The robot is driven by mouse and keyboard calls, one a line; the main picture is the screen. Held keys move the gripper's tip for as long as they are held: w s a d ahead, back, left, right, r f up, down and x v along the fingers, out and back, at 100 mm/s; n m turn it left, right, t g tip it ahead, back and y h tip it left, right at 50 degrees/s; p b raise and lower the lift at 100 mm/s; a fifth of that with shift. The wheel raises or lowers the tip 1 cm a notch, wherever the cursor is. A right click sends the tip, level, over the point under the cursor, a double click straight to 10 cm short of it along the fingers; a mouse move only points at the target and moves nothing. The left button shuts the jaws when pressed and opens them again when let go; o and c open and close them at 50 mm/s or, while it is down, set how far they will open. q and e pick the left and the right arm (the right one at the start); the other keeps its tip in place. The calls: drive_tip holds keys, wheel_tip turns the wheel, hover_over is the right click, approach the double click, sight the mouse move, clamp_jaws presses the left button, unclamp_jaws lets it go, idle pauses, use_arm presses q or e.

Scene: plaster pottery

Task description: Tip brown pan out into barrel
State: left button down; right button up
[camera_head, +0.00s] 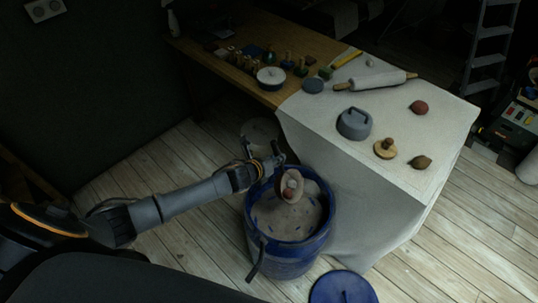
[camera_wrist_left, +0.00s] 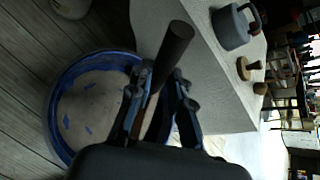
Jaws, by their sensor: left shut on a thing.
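The blue barrel (camera_head: 252,229) stands on the floor beside the table, open at the top, with pale grey-beige material and dark blue bits inside. It also shows in the left wrist view (camera_wrist_left: 53,121). The small brown pan (camera_head: 284,176) is over the barrel mouth, tilted, with a pale, rounded patch at its middle; I cannot tell whether that is loose contents. My left gripper (camera_head: 274,160) is at the barrel's far rim. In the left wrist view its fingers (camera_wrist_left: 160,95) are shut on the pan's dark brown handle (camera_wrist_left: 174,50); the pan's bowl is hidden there. My right gripper is not in view.
A table (camera_head: 210,52) with a pale cloth (camera_head: 335,115) stands close on the barrel's right. It holds a grey lidded piece (camera_head: 354,124), wooden stamp (camera_head: 385,149), rolling pin (camera_head: 375,81) and several jars. A blue lid (camera_head: 342,288) lies on the floor in front.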

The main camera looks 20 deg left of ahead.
use_arm(q)
drive_tip(key=d+y, duration=0.1)
drive_tip(key=d, duration=0.1)
drive_tip(key=shift+d+r+m, duration=0.1)
drive_tip(key=shift+d+m, duration=0.2)
drive_tip(key=shift+m, duration=0.1)
drive_tip(key=d+f+m+t+y+b, duration=0.1)
drive_tip(key=d+f+m+y+b, duration=0.1)
drive_tip(key=d, duration=0.6)
drive_tip(key=s+d+f+m+t+y+b, duration=0.1)
drive_tip(key=d+f+m+y+b, duration=0.1)
drive_tip(key=d+m+y+b, duration=0.3)
drive_tip(key=shift+s+d+f+b, duration=0.35)
drive_tip(key=shift+d+b, duration=0.55)
drive_tip(key=shift+d, duration=0.55)
drive_tip(key=shift+w, duration=0.1)
